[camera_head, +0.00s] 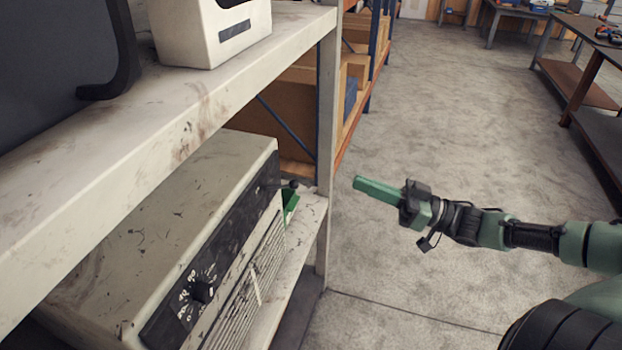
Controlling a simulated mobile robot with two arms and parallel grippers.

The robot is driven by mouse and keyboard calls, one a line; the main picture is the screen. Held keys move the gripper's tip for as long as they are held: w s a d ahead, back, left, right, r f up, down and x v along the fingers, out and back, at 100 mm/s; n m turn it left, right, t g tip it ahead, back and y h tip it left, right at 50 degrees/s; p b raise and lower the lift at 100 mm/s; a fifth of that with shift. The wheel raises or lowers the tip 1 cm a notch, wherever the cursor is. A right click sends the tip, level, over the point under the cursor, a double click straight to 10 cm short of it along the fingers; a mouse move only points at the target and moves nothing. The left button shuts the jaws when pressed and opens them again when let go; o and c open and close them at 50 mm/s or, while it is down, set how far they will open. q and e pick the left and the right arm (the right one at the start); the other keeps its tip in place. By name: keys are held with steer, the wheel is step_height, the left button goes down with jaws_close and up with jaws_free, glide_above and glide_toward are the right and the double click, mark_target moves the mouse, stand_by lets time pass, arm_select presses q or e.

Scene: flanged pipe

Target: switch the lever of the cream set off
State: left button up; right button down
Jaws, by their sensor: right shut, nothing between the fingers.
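The cream set (165,205) is a worn box on the lower shelf, with a dark control strip along its front edge. A dial (202,291) with white marks sits at the near end of the strip. A small black lever (284,186) with a round knob sticks out at the far end. My right gripper (358,183) is shut and empty, out over the floor. It points left toward the lever, with a clear gap between them.
The upper shelf board (165,115) overhangs the set and carries a pale box (212,35) and a dark object. A shelf post (327,140) stands just beyond the lever.

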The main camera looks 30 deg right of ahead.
mark_target(281, 187)
stand_by(0.3)
steer(key=w+a+p, duration=0.1)
steer(key=w+a, duration=0.6)
steer(key=a, duration=0.1)
steer(key=shift+w+a+f+p, duration=0.25)
steer(key=shift+w+f+p, duration=0.05)
steer(key=shift+w+f, duration=0.15)
